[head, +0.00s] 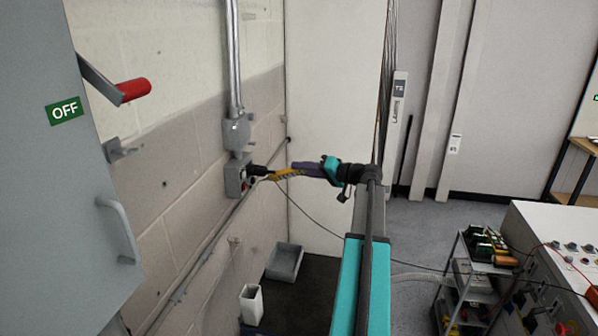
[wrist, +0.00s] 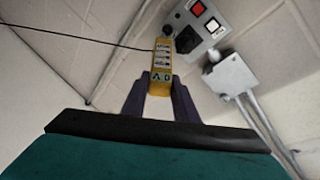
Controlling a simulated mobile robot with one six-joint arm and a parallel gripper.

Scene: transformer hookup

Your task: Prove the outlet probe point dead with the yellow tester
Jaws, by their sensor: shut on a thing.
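The yellow tester (head: 287,174) is held between the purple fingers of my gripper (head: 302,169), its length pointing at the wall. In the wrist view the tester (wrist: 162,66) stands out between both fingertips (wrist: 160,92), its far end toward the grey outlet box (wrist: 210,24). In the head view the outlet box (head: 236,179) is on the block wall, with a black part jutting toward the tester.
A grey junction box (head: 237,133) with conduit sits above the outlet. A thin dark cable (head: 305,215) hangs from the outlet area. A cabinet with a red handle (head: 132,90) and OFF sign (head: 65,111) stands left. A grey tray (head: 284,262) and white container (head: 251,304) are below.

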